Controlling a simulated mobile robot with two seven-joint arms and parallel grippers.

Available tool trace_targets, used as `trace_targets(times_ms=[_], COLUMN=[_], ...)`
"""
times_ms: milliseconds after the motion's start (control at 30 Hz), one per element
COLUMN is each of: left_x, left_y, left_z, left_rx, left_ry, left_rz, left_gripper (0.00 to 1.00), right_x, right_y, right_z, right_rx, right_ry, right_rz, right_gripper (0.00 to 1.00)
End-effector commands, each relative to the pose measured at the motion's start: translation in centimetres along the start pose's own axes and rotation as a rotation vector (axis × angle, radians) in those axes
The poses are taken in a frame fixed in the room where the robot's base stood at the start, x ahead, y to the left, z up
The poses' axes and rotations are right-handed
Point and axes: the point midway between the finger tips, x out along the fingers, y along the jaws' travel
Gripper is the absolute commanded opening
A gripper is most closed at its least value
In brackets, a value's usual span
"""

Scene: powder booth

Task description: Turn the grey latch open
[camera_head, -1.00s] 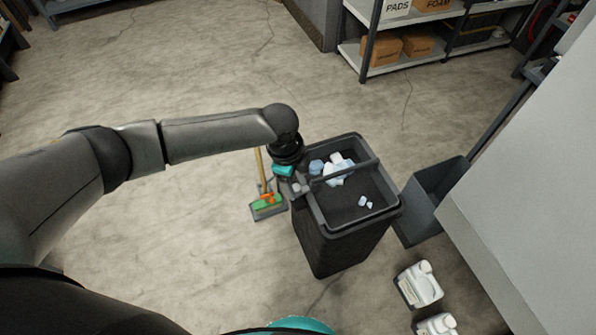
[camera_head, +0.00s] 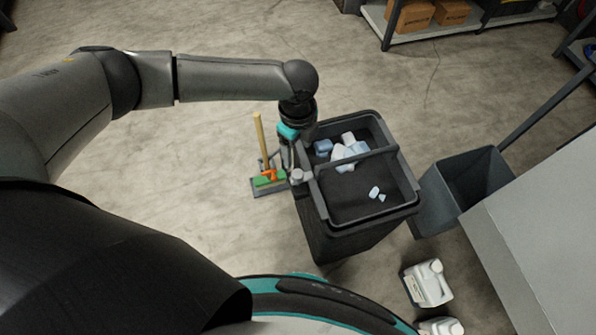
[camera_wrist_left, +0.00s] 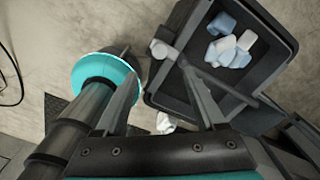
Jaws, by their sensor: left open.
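A black bin (camera_head: 345,225) stands open on the floor, with a dark grey bar (camera_head: 357,160) across its top. The light grey latch (camera_head: 297,176) sits on the bin's left rim near the end of that bar. In the left wrist view the latch (camera_wrist_left: 161,49) shows as a rounded knob just beyond the fingertips. My left gripper (camera_head: 291,164) is above the bin's left edge, fingers down beside the latch. The wrist view shows its fingers (camera_wrist_left: 157,72) apart with nothing held between them. Whether a finger touches the latch, I cannot tell. My right gripper is not in view.
Crumpled blue and white pieces (camera_head: 347,152) lie in the bin. A broom with green head (camera_head: 268,179) stands left of it. A grey open container (camera_head: 440,205) is right of the bin, with white jugs (camera_head: 428,283) in front. Floor at the left is clear.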

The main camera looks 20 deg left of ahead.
Motion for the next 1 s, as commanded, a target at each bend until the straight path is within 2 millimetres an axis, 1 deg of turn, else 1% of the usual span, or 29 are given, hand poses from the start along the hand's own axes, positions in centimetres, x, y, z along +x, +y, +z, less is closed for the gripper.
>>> trace_targets(times_ms=[33,300,367,500,600,700,1000], left_x=[1.5,7.5,8.6,10.7,11.6,12.1,12.2], left_y=[0.1,0.1,0.1,0.0,0.0,0.0,0.0], left_z=[0.0,0.0,0.0,0.0,0.0,0.0,0.0], left_rx=[0.000,0.000,0.000,0.000,0.000,0.000,0.000], left_ry=[-0.001,-0.001,-0.001,-0.002,0.000,-0.001,-0.001], left_rz=[0.004,0.003,0.002,0.001,0.001,0.001,0.001], left_gripper=[0.72,0.72,0.72,0.72,0.72,0.72,0.72], right_x=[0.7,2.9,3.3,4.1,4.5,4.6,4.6], right_y=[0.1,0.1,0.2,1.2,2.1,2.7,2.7], right_z=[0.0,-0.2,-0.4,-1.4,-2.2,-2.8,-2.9], right_rx=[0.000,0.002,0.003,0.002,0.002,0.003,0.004], right_ry=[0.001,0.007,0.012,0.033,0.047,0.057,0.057], right_rz=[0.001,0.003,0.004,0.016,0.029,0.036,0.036], right_gripper=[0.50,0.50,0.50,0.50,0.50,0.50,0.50])
